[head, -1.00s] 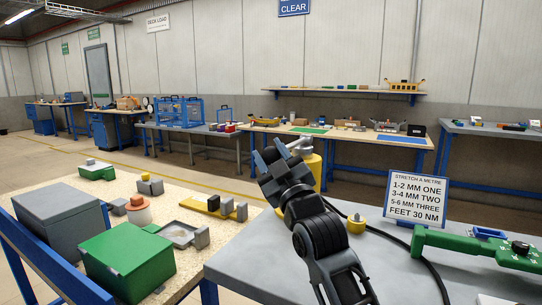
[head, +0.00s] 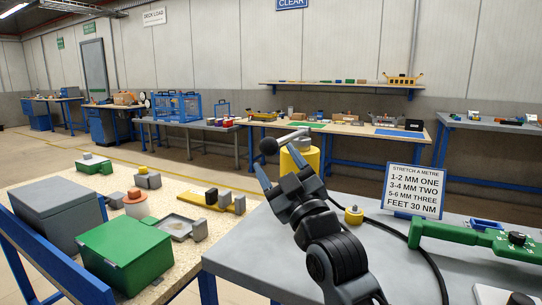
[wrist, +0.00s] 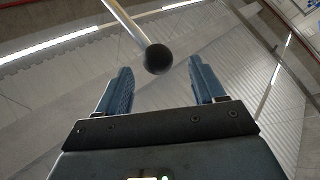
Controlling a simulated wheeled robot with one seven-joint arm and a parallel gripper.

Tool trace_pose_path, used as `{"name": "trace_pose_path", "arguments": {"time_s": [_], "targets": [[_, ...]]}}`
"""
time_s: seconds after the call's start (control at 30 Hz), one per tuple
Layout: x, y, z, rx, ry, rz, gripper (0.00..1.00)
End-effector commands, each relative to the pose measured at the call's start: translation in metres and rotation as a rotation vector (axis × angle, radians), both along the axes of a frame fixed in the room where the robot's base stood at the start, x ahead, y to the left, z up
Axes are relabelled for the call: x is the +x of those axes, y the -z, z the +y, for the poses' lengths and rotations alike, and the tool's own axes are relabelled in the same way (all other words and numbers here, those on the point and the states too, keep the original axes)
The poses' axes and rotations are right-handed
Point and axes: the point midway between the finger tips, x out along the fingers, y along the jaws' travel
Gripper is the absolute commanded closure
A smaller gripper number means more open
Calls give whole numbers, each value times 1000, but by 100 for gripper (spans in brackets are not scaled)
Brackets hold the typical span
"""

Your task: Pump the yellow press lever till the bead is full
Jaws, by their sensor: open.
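I cannot make out the bead.
A sign (head: 413,191), a small yellow-topped fitting (head: 354,215), a black hose (head: 405,250) and a green tool (head: 465,237) are on the grey bench (head: 235,255). The left bench holds a green box (head: 125,252) and a grey box (head: 58,210). Floor shows between the benches.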

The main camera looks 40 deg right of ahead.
Motion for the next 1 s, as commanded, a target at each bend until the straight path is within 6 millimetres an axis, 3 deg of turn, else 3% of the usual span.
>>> {"name": "trace_pose_path", "arguments": {"time_s": [0.27,1.0], "targets": [[-19,10,6,0,0,1,31],[-20,10,7,0,0,1,31]]}}
